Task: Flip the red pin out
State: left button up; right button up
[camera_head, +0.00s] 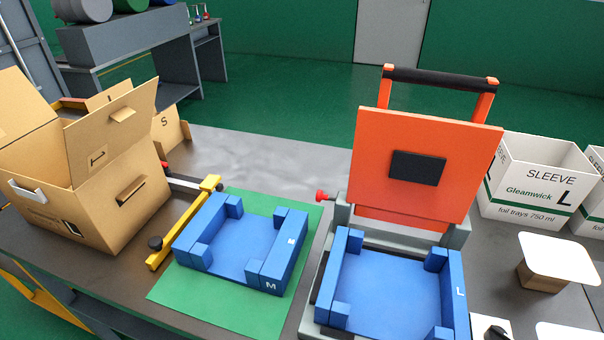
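A red pin (321,195) sticks out on the left side of the grey press frame (342,212), near the hinge of the raised orange lid (425,150). Its knob points left. The lid stands up, with a dark pad on its face and a black-gripped orange handle above it. A blue nest marked L (457,292) sits in the frame in front of the lid. Neither my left gripper nor my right gripper shows in the head view.
A blue nest marked M (270,276) lies on a green mat (172,294) left of the press. A yellow bar stop (187,222) and an open cardboard box (85,190) stand farther left. White sleeve boxes (530,205) and white lids on a block (560,258) are at right.

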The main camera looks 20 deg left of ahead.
aim_at(320, 195)
jog(key=j+z, duration=0.25)
jog(key=j, duration=1.1)
jog(key=k+z, duration=0.25)
jog(key=k+l, duration=0.05)
jog(key=k, duration=0.05)
